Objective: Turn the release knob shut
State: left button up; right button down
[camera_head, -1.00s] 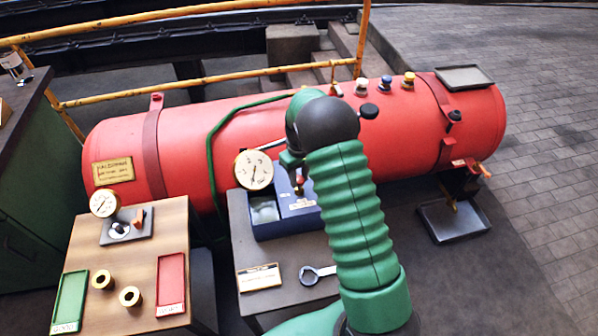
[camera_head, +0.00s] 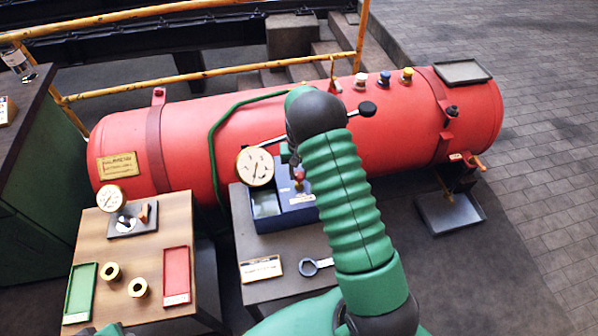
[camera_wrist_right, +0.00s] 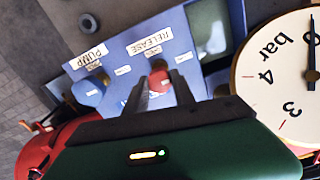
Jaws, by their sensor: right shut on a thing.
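The release knob is a small red knob (camera_wrist_right: 158,80) on a blue panel box (camera_head: 285,215), beside a white RELEASE label (camera_wrist_right: 145,48). In the head view the red knob (camera_head: 298,174) shows just below my right wrist. My right gripper (camera_wrist_right: 162,88) is shut on the red knob, with one dark finger on each side of it. A round dial gauge marked bar (camera_wrist_right: 275,75) stands next to the box; it also shows in the head view (camera_head: 255,167). The knob's exact turn angle is hard to read. My left gripper is not in view.
A blue knob (camera_wrist_right: 88,92) sits by the PUMP label (camera_wrist_right: 90,57). A red boiler (camera_head: 400,140) lies behind the box. A wooden table (camera_head: 150,245) with trays and brass rings stands left.

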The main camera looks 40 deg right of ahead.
aim_at(299, 174)
jog(key=shift+w+d+r, duration=0.15)
jog(key=c, duration=1.1)
grip_release()
jog(key=shift+o, duration=0.2)
notch_tip(299, 174, up, 16)
jog(key=p, duration=0.1)
jog(key=shift+r, duration=0.25)
